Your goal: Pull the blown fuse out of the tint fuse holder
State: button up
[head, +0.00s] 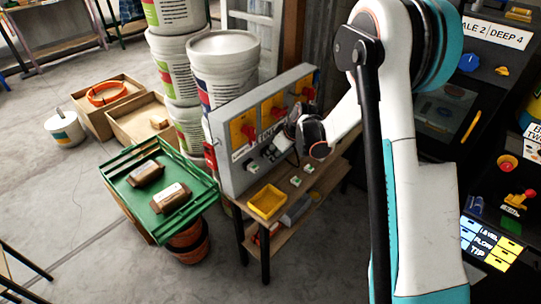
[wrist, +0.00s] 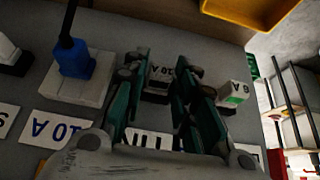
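The grey fuse panel (head: 230,160) stands upright on a small wooden bench in the head view. In the wrist view its labels are upside down, and one partly hidden label (wrist: 148,140) seems to read TINT. A dark fuse (wrist: 159,78) with a pale end marked 10 A sits beyond that label. My gripper (wrist: 160,72) has its two teal and black fingers on either side of this fuse, with a gap seeming to show beside it. The fuse's base is hidden by the fingers. In the head view my gripper (head: 300,135) is at the panel's right part.
A blue block (wrist: 75,58) on a white base is left of my fingers; a white block with green lettering (wrist: 235,94) is close on the right. A yellow bin (head: 267,201) and two small pale fuses (head: 302,176) lie on the bench. A green tray (head: 140,205) stands left.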

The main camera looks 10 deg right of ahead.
grip_shut()
jog(key=shift+c, duration=0.2)
grip_release()
grip_shut()
jog(key=shift+s+d, duration=0.2)
jog(key=shift+s, duration=0.1)
jog(key=shift+s+d+b, duration=0.2)
jog(key=shift+s+d, duration=0.6)
jog(key=shift+s, duration=0.25)
jog(key=shift+s+d+b, duration=0.2)
jog(key=shift+s+d, duration=0.55)
jog(key=shift+s, duration=0.3)
